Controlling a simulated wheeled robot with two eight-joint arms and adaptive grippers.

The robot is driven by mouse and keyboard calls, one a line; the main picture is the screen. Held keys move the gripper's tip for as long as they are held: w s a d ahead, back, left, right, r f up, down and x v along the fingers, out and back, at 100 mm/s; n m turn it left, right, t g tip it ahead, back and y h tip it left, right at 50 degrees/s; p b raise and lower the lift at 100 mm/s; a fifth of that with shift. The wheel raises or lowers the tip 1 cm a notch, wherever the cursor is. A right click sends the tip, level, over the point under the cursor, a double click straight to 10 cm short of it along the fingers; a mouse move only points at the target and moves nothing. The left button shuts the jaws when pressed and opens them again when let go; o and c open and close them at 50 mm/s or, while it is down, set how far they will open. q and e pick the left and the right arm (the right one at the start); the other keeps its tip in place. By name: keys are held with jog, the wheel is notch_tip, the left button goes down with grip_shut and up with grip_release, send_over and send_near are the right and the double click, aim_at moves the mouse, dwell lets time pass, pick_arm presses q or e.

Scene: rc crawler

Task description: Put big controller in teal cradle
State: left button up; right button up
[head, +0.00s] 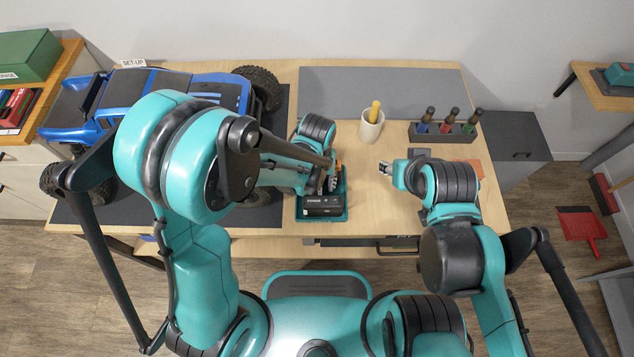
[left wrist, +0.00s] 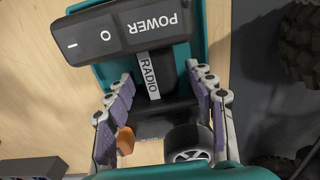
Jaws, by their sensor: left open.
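The big controller (left wrist: 125,34) is black, with POWER and RADIO labels, a small wheel (left wrist: 188,143) and an orange trigger (left wrist: 125,141). In the head view the controller (head: 322,206) lies within the outline of the teal cradle (head: 322,218), partly hidden by my left arm. The cradle's teal wall also shows in the left wrist view (left wrist: 216,40). I cannot tell whether the controller is fully seated. My left gripper (left wrist: 158,88) is open, with its fingers on either side of the controller's stem. My right gripper (head: 384,168) hovers over the table's right part; its jaw gap is too small to judge.
A blue crawler truck (head: 190,84) stands on a dark mat at the left. A white cup (head: 371,126) with a yellow handle and a rack (head: 443,132) of several drivers stand at the back right. Bare table (head: 375,205) lies right of the cradle.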

pick_arm(q)
jog(key=shift+r+p, duration=0.4)
jog(key=shift+r, duration=0.15)
notch_tip(320, 180, up, 11)
jog(key=p, duration=0.4)
jog(key=s+a+r+t, duration=0.2)
jog(key=a+r, duration=0.4)
jog(key=a, duration=0.3)
jog(key=s+a+r+t, duration=0.3)
jog(key=a+r+t, duration=0.2)
jog(key=a, duration=0.3)
jog(key=shift+a+r, duration=0.35)
jog(key=shift+a, duration=0.05)
jog(key=shift+s, duration=0.1)
jog(key=shift+f+b, duration=0.5)
jog(key=shift+f, duration=0.05)
